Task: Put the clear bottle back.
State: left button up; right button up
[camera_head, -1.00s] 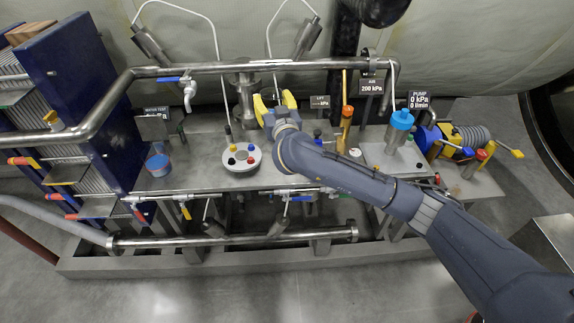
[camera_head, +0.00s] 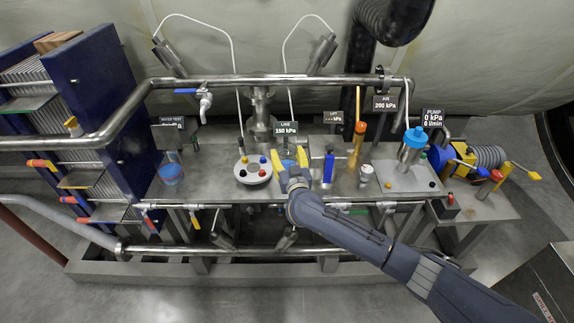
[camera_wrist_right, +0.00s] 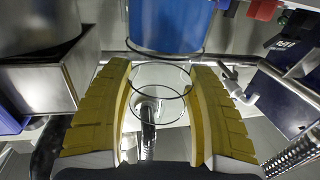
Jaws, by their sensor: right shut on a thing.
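My right gripper (camera_head: 289,160) has its yellow fingers shut on the clear bottle (camera_head: 288,165), just right of the round white dish (camera_head: 253,178) on the steel bench. In the right wrist view, the clear bottle (camera_wrist_right: 160,76) stands between the yellow fingers (camera_wrist_right: 162,105), with blue content at its far end. Its clear wall shows as thin dark rings. I cannot tell whether the bottle touches the bench. My left gripper is out of view.
A clear vessel with blue liquid (camera_head: 170,174) stands at the bench's left. A blue-handled valve (camera_head: 328,168), an orange-topped post (camera_head: 357,142) and a blue-capped metal cylinder (camera_head: 413,150) stand to the right. A steel pipe (camera_head: 240,82) crosses above the bench.

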aim_at(287, 165)
jog(key=shift+f, duration=2.15)
jog(key=o, duration=1.5)
jog(key=shift+f, duration=0.15)
jog(key=shift+c, duration=0.2)
